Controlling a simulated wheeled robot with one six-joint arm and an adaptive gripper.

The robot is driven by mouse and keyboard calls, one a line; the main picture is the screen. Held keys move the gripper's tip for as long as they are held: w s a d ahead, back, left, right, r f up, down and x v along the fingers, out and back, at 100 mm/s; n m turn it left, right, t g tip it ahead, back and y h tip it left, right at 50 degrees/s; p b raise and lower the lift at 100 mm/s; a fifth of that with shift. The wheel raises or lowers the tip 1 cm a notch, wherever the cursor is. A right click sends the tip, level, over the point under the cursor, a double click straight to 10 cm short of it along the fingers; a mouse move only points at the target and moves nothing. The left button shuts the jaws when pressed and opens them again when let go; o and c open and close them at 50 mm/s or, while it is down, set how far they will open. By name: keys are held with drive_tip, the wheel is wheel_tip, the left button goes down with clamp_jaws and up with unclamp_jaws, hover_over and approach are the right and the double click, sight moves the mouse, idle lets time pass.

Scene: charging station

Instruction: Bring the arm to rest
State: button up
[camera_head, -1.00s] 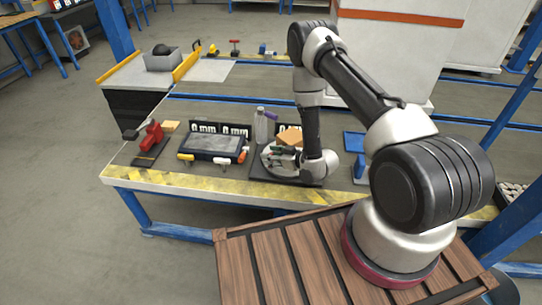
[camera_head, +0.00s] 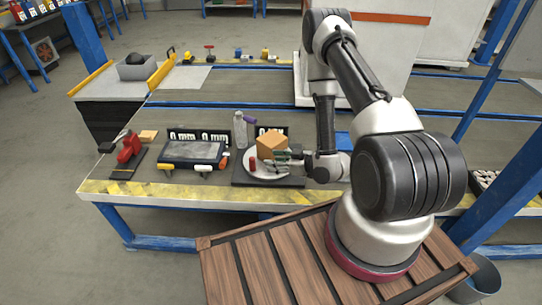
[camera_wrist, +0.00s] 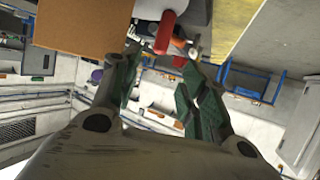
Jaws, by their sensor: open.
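My arm reaches over the workbench (camera_head: 215,195) from the right, with a bend high up. My gripper (camera_head: 281,157) is low at the right side of a white round plate (camera_head: 262,175). Its green-padded fingers stand apart in the wrist view (camera_wrist: 158,92), with nothing between them. An orange-brown block (camera_head: 271,146) and a red cylinder (camera_head: 252,165) are at the plate, just left of the fingers. In the wrist view the block (camera_wrist: 80,25) and the red cylinder (camera_wrist: 165,32) lie beyond the fingertips. Whether a finger touches the block I cannot tell.
A clear bottle (camera_head: 240,130) stands behind the plate. Left of it are a dark tablet-like panel (camera_head: 190,153), gauge displays (camera_head: 200,135) and a red clamp-like tool (camera_head: 129,148). A white cabinet (camera_head: 375,50) stands behind my arm.

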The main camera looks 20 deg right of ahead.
drive_tip(key=w+d+r+n+g+h, duration=0.1)
drive_tip(key=w+d+r+h, duration=0.1)
drive_tip(key=w+d+r, duration=0.35)
drive_tip(key=s+d+r+m+g+h, duration=0.1)
drive_tip(key=d+r+m+h, duration=0.15)
drive_tip(key=r, duration=0.95)
drive_tip(key=s+d+r+m+g+h, duration=0.1)
drive_tip(key=d+r+h, duration=0.3)
drive_tip(key=r, duration=0.8)
drive_tip(key=s+d+r+m+g, duration=0.1)
drive_tip(key=s+r+m, duration=0.1)
drive_tip(key=s+r, duration=0.8)
drive_tip(key=s+a+r+m+g, duration=0.1)
drive_tip(key=s+r, duration=0.1)
drive_tip(key=s, duration=0.7)
drive_tip(key=s+a+r+m+g, duration=0.1)
drive_tip(key=s+a+r+m, duration=0.1)
drive_tip(key=s, duration=0.7)
drive_tip(key=shift+a+r+g, duration=0.15)
drive_tip(key=shift+r+g, duration=0.15)
drive_tip(key=shift+r, duration=0.15)
